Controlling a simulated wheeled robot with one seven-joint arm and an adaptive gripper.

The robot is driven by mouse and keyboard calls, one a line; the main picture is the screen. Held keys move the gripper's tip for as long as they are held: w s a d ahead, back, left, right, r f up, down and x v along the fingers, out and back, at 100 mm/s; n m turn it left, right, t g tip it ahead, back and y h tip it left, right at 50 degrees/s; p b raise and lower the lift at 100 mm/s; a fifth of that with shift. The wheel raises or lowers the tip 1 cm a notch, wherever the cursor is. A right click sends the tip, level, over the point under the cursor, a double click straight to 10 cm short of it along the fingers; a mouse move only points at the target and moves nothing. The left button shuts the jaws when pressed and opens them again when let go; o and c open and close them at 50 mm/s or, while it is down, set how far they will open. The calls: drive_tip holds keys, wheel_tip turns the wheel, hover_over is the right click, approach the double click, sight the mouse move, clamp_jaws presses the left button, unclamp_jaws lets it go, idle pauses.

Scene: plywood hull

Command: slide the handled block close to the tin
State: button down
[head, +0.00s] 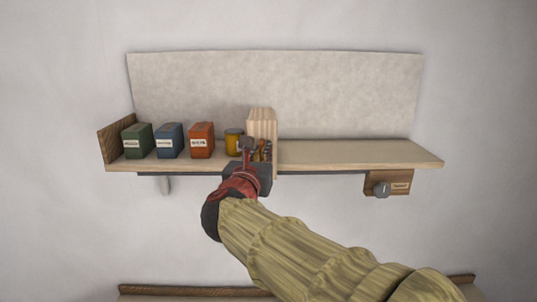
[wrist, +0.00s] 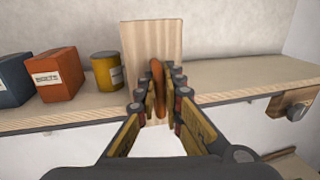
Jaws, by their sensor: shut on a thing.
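The handled block (head: 262,119) is a pale wooden upright piece standing on the shelf, also tall in the middle of the wrist view (wrist: 151,38). Its orange-brown handle (wrist: 158,80) faces me. My gripper (head: 256,151) is at the block's front, and in the wrist view its fingers (wrist: 160,95) are shut on the handle. The yellow tin (head: 233,142) stands just left of the block, with a small gap between them in the wrist view (wrist: 107,70). The block's lower part is partly hidden by my gripper.
The wooden shelf (head: 350,153) is bare to the right of the block. Left of the tin stand an orange-red box (head: 201,140), a blue box (head: 169,141) and a green box (head: 137,141), beside a brown end board (head: 113,144). A knob on a wooden plate (head: 388,184) hangs below the shelf's right end.

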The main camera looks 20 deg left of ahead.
drive_tip(key=shift+d+r, duration=0.1)
drive_tip(key=shift+r, duration=0.55)
drive_tip(key=c, duration=2)
unclamp_jaws()
drive_tip(key=shift+r, duration=0.1)
drive_tip(key=shift+o, duration=0.2)
drive_tip(key=shift+s, duration=0.15)
drive_tip(key=s+f, duration=0.1)
drive_tip(key=s, duration=1)
drive_tip(key=shift+s+d+f, duration=0.2)
drive_tip(key=shift+s+d, duration=0.1)
drive_tip(key=shift+d, duration=0.1)
